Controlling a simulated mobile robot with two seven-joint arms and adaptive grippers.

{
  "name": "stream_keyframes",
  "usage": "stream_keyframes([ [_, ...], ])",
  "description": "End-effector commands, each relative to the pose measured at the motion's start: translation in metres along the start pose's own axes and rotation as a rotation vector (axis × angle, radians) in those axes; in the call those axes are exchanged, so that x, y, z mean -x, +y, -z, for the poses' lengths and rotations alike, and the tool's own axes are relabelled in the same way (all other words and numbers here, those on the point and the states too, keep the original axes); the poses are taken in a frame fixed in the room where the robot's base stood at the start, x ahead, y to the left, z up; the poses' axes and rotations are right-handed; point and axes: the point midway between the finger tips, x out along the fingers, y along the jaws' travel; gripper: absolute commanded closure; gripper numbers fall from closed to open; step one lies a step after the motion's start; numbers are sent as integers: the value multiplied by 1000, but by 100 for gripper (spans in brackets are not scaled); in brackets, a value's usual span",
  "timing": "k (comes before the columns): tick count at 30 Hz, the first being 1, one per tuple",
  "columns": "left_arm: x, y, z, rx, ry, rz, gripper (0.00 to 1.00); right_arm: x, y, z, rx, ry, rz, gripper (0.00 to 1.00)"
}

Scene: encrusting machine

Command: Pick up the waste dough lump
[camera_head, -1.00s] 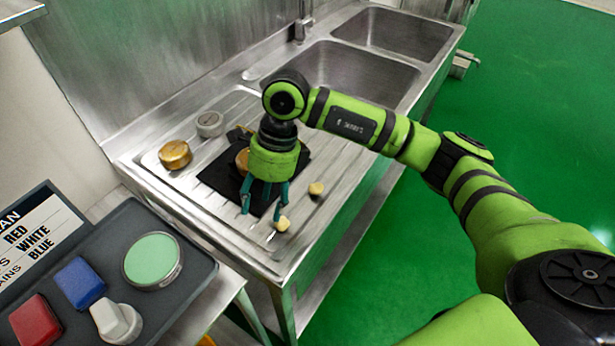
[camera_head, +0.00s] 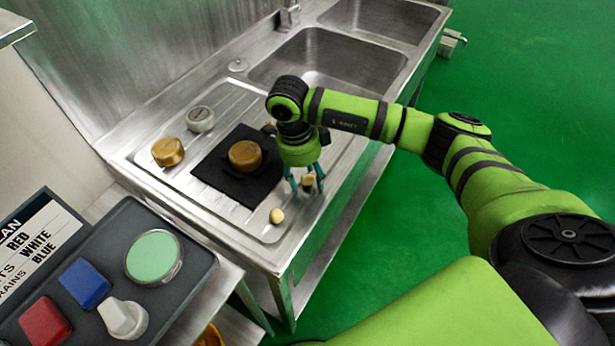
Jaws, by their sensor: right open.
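Two small pale lumps lie on the steel drainboard near its front edge. One pale lump (camera_head: 277,215) lies in the open, left of and nearer than my right gripper. The other lump (camera_head: 308,181) is between the fingers of my right gripper (camera_head: 305,188), partly hidden by them. The gripper points down over it with its teal fingers apart, and I cannot tell whether they touch it. My left gripper is not in view.
A brass-coloured round part (camera_head: 245,156) sits on a black mat (camera_head: 213,172). Another brass part (camera_head: 168,152) and a grey round part (camera_head: 201,119) stand at the left. Sink basins (camera_head: 325,68) lie behind. A control panel (camera_head: 190,290) is at the front left.

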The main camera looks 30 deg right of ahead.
Motion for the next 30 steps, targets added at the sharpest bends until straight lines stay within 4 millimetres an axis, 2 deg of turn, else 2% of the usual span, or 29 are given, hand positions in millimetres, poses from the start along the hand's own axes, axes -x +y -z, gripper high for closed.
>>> stream_keyframes([
  [2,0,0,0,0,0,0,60,0,0,0,0,-1,0,45],
  [3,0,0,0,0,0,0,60,0,0,0,0,-1,0,49],
  [4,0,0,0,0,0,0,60,0,0,0,0,-1,0,61],
  [6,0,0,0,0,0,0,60,0,0,0,0,-1,0,76],
  [7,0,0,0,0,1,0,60,0,0,0,0,-1,0,83],
  [8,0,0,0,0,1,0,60,0,0,0,0,-1,0,86],
  [22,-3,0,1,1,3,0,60,4,0,0,0,-3,0,87],
  [26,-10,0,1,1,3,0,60,16,-1,1,-1,-5,3,87],
  [30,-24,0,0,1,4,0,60,40,-2,4,1,-7,6,87],
])
